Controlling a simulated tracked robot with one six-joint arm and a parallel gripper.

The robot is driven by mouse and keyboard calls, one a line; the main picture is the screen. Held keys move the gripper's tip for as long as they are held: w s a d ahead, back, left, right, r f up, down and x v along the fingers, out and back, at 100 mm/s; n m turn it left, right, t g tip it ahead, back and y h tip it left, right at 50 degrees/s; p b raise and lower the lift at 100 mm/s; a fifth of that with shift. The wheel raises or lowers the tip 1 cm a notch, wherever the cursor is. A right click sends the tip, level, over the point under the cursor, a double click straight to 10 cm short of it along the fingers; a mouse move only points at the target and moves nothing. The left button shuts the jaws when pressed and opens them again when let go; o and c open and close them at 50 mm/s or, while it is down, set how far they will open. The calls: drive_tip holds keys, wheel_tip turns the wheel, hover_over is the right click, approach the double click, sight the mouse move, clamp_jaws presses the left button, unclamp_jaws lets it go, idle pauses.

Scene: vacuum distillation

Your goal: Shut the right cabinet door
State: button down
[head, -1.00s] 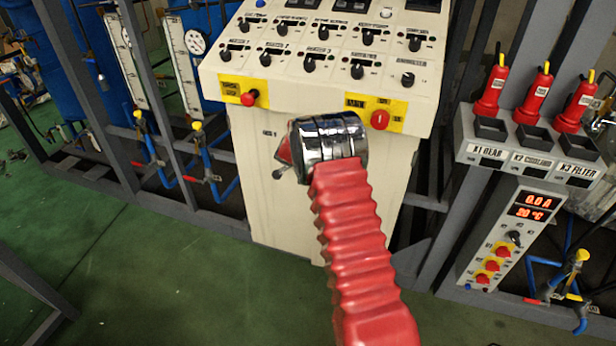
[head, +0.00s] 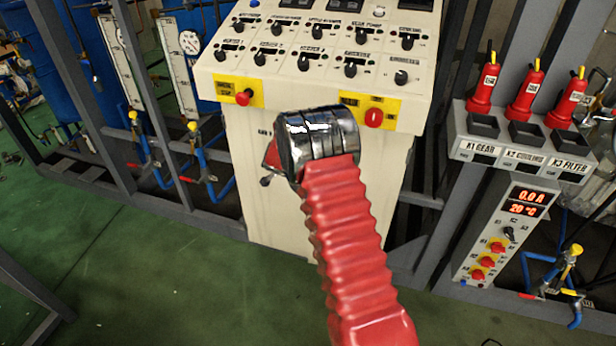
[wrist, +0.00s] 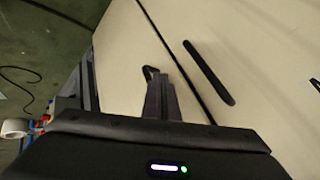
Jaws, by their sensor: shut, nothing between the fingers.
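The cream control cabinet (head: 238,200) stands ahead in the head view, and my arm covers the middle of its front. In the wrist view, a dark seam parts two cream door panels: the right panel (wrist: 262,60) carries a long black handle (wrist: 208,72), and the left panel (wrist: 122,55) lies beyond the seam. My gripper (wrist: 160,88) is shut and empty, close in front of the panels, left of the seam. A small dark hooked shape shows by its tip; I cannot tell what it is or whether they touch. The head view mostly hides the gripper behind my wrist.
Grey frame posts (head: 448,190) and a unit with red plugs (head: 525,92) stand at the right. Blue pipes with yellow valves (head: 193,126) are at the left. Green floor (head: 130,270) is open in front of the cabinet. A dark cable (wrist: 20,80) lies on the floor.

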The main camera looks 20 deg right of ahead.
drive_tip(key=s+a+r, duration=0.1)
drive_tip(key=a+r, duration=0.4)
drive_tip(key=r, duration=0.2)
drive_tip(key=shift+a+r, duration=0.2)
drive_tip(key=shift+r, duration=0.1)
